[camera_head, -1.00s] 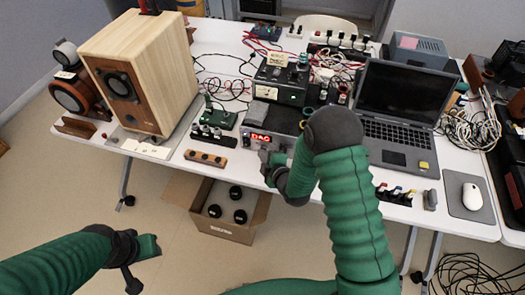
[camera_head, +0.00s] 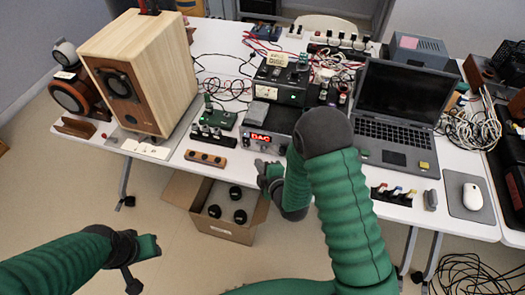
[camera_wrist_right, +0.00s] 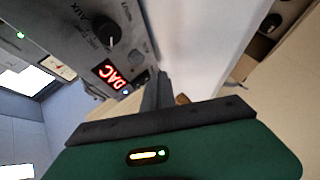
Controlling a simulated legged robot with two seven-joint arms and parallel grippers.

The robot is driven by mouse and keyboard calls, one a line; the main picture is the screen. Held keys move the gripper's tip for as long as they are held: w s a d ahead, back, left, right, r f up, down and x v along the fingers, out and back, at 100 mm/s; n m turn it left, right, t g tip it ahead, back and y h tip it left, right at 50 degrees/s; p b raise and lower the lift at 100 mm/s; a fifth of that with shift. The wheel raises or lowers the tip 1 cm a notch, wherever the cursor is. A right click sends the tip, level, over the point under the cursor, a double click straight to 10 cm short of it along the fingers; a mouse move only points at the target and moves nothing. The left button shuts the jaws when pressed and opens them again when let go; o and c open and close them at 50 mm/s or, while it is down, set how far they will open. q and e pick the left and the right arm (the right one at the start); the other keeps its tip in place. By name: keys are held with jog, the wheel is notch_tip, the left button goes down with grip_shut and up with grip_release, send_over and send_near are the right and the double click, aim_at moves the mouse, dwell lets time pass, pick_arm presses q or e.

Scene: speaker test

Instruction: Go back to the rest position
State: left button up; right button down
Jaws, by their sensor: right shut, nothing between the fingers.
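My right gripper (camera_head: 263,168) is at the front edge of the table, just in front of and below the grey box with the red DAC display (camera_head: 262,137). In the right wrist view its dark fingers (camera_wrist_right: 157,92) are together with nothing between them, and the DAC display (camera_wrist_right: 111,74) with a black knob shows close by. My left gripper (camera_head: 148,247) hangs over the floor at the lower left, clear of the table. It is small and seen side-on, so its fingers are unclear.
The white table (camera_head: 170,165) holds a wooden speaker (camera_head: 145,65), an open laptop (camera_head: 405,105), a mouse (camera_head: 472,196) and cabled devices. An open cardboard box (camera_head: 222,228) with several black round items stands on the floor below the right gripper.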

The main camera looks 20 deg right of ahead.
jog(key=shift+s+a, duration=0.7)
jog(key=shift+s, duration=0.35)
jog(key=s+d+r+m+g+p, duration=0.2)
jog(key=s+r+m+g+p, duration=0.1)
jog(key=s+r+m+g, duration=0.2)
jog(key=s+d+r+m+g+h+p, duration=0.1)
jog(key=s+d+r+m+g+p, duration=0.1)
jog(key=s+r+m, duration=0.6)
jog(key=s+m+g+p, duration=0.1)
jog(key=s+g, duration=0.1)
jog(key=s, duration=0.2)
jog(key=shift+s+r+m+g, duration=0.15)
jog(key=shift+s+m+g, duration=0.15)
jog(key=shift+g, duration=0.1)
jog(key=shift+s, duration=0.1)
